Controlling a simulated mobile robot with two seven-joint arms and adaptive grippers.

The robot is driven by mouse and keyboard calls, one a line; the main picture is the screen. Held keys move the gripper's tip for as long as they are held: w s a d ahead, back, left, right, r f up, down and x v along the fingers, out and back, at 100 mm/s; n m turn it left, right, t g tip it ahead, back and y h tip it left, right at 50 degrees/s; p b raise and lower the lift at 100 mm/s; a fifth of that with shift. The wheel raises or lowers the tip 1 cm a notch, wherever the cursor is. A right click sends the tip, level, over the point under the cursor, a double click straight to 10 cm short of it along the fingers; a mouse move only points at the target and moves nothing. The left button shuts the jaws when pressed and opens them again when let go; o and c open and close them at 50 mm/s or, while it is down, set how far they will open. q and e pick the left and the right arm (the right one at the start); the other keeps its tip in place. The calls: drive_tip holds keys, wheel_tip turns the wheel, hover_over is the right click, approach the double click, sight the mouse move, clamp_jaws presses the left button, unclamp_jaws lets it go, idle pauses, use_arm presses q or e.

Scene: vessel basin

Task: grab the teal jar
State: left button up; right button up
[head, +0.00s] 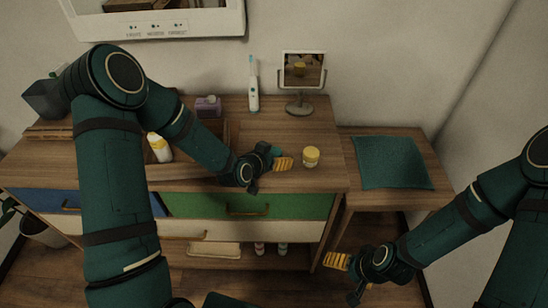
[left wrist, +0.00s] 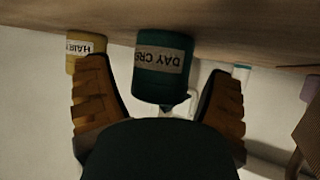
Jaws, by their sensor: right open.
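The teal jar (left wrist: 163,80) has a pale label reading "DAY CRE…", upside down in the left wrist view. In the head view a bit of the teal jar (head: 276,150) shows behind my left gripper (head: 280,160), on the wooden dresser top. My left gripper is open, with one orange finger on each side of the jar in the left wrist view and gaps at both sides. My right gripper (head: 350,264) is open and empty, low in front of the side table, away from the jar.
A yellow jar (head: 311,156) stands close to the right of my left gripper. A mirror (head: 302,72), toothbrush (head: 253,88) and purple bottle (head: 208,107) stand toward the back. A yellow-white bottle (head: 158,147) is at left. A teal cloth (head: 392,162) lies on the side table.

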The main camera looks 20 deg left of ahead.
use_arm(q)
drive_tip(key=c, duration=1)
